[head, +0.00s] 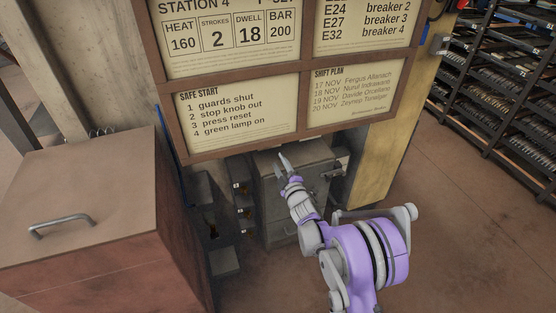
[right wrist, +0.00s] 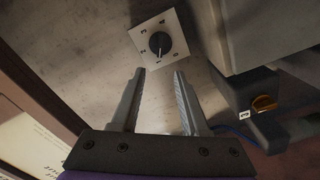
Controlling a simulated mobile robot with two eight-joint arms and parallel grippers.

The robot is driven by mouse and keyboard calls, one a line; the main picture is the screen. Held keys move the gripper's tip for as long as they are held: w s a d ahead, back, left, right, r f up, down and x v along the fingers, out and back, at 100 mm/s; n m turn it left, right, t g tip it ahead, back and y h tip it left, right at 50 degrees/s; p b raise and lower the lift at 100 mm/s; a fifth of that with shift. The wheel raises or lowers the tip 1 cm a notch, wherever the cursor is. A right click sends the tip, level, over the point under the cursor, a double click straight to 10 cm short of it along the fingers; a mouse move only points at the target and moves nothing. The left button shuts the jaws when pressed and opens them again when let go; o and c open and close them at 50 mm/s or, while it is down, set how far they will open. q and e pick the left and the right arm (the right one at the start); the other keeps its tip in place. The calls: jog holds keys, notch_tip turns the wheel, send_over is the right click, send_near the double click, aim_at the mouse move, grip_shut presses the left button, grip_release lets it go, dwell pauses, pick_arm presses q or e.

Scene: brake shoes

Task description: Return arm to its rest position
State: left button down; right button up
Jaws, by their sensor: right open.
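My right arm (head: 365,252), purple and grey, reaches in from the bottom right of the head view. Its gripper (head: 285,163) is in front of a grey cabinet below the notice board. In the right wrist view the gripper (right wrist: 160,88) is open, with nothing between its two fingers. A black rotary knob (right wrist: 160,43) on a white square plate sits on the wall beyond the fingertips, apart from them. My left gripper is not in view.
A framed notice board (head: 240,117) hangs above the gripper. A brown box with a handle (head: 62,227) stands at left. The grey cabinet (head: 310,152) is close to the gripper. Racks (head: 515,85) stand at right. The floor (head: 480,200) is clear at right.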

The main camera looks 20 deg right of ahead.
dwell(0.4)
jog(key=s+r+m+g+h, duration=0.1)
jog(key=s+r+m+g, duration=0.25)
jog(key=s, duration=0.45)
jog(key=s+r+m+g+h, duration=0.1)
jog(key=s+r+m+g, duration=0.2)
jog(key=s, duration=0.6)
jog(key=s+a+f+m+g, duration=0.2)
jog(key=s, duration=0.8)
jog(key=s+a+f+m+g+y, duration=0.1)
jog(key=s+f+m+g, duration=0.15)
jog(key=s, duration=0.65)
jog(key=s+a+f+m+g, duration=0.1)
jog(key=s+a+f+g, duration=0.1)
jog(key=s, duration=0.8)
pick_arm(q)
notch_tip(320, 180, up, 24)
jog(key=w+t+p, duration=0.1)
jog(key=p, duration=1.9)
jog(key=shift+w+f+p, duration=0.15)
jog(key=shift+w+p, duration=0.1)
jog(key=shift+p, duration=0.15)
pick_arm(e)
notch_tip(320, 180, up, 23)
jog(key=shift+w+a, duration=0.2)
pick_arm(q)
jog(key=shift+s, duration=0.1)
pick_arm(e)
jog(key=shift+s+r, duration=0.1)
